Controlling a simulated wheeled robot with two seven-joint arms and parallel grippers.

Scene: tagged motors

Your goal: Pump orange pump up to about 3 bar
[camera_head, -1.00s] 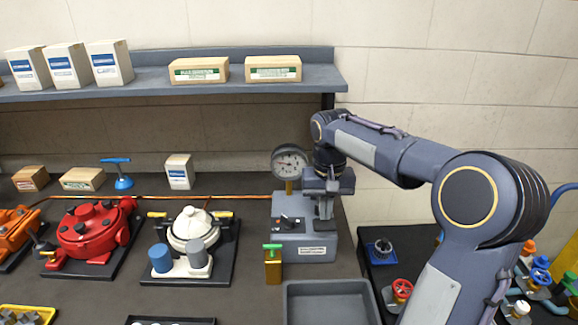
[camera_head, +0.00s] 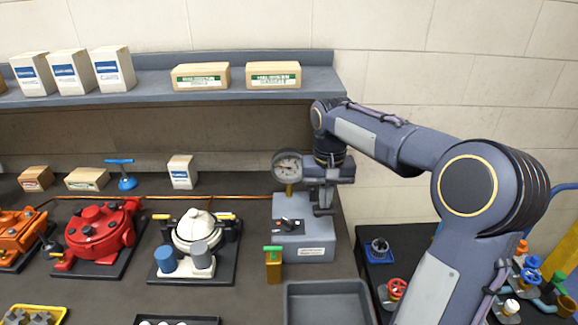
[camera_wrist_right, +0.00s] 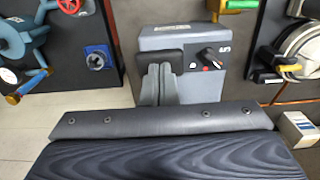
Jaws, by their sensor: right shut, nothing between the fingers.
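The orange pump (camera_head: 12,238) sits on a dark plate at the left edge of the head view, partly cut off. A grey box (camera_head: 305,247) with a black knob (camera_head: 290,224) stands on the bench at centre; a round gauge (camera_head: 287,165) rises behind it. Its needle points left, but I cannot read the value. My right gripper (camera_head: 323,211) is shut and empty, pointing down at the box's right part. In the wrist view its fingers (camera_wrist_right: 160,82) overlap the box beside the knob (camera_wrist_right: 211,58); I cannot tell whether they touch. My left gripper is out of view.
A red pump (camera_head: 100,232) and a white pump (camera_head: 195,230) stand between the orange one and the box. A blue T-handled tool (camera_head: 125,176) stands behind. A green-topped brass block (camera_head: 273,266) and grey tray (camera_head: 325,303) lie in front of the box. Valves (camera_head: 397,287) stand right.

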